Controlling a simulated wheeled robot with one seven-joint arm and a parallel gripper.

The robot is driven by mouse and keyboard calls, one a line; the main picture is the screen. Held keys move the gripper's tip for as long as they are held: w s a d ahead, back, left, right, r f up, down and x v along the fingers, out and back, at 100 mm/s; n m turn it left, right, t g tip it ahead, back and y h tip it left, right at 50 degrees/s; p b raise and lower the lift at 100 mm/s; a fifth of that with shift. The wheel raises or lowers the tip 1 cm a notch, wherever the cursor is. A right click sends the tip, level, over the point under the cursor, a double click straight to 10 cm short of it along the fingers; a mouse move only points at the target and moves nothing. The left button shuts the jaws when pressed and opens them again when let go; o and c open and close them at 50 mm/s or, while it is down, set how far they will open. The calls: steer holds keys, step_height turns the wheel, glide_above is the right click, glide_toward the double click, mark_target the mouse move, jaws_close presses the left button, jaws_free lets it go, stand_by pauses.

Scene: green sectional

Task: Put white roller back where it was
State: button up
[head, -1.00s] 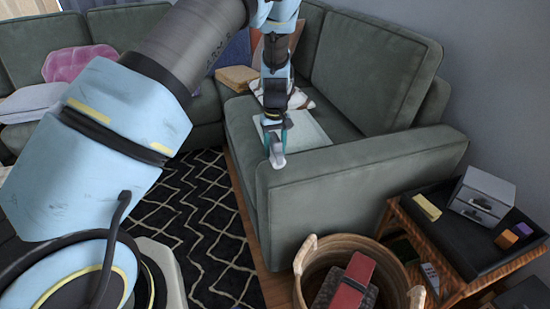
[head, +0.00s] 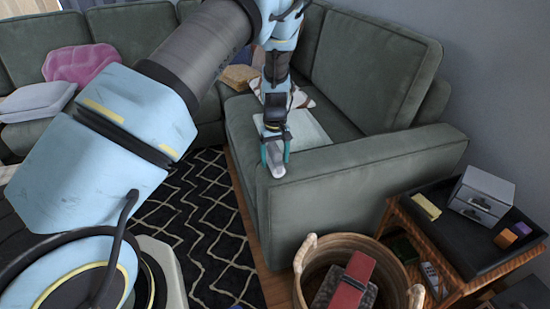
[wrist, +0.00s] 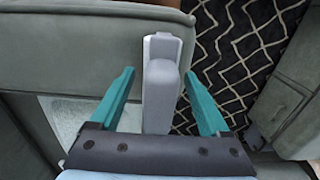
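The white roller (head: 276,171) is at the front end of the sofa's armrest (head: 365,160). In the wrist view the pale roller (wrist: 161,85) lies lengthwise between my gripper's two teal fingers. My gripper (head: 276,153) is over the armrest end. It also shows in the wrist view (wrist: 159,75) with its fingers spread and a gap on each side of the roller, widest on the left. Part of the roller is hidden near the palm.
A woven basket (head: 308,290) with a red-topped item (head: 352,284) stands below the armrest. A side table with a black tray (head: 455,235) and small grey drawers (head: 482,192) is at the right. A patterned rug (head: 210,215) covers the floor at left. A pale flat item (head: 308,130) lies on the seat.

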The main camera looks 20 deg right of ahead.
step_height(320, 180, up, 12)
steer(key=shift+r+b, duration=0.15)
steer(key=shift+b, duration=0.8)
steer(key=a+r, duration=0.3)
steer(key=a, duration=0.8)
steer(key=a+r, duration=0.4)
steer(key=a, duration=0.7)
steer(key=s+a+r+t, duration=0.1)
steer(key=s+a+r, duration=0.1)
steer(key=s+a, duration=0.8)
steer(key=a, duration=0.4)
steer(key=shift+s+a+t, duration=0.3)
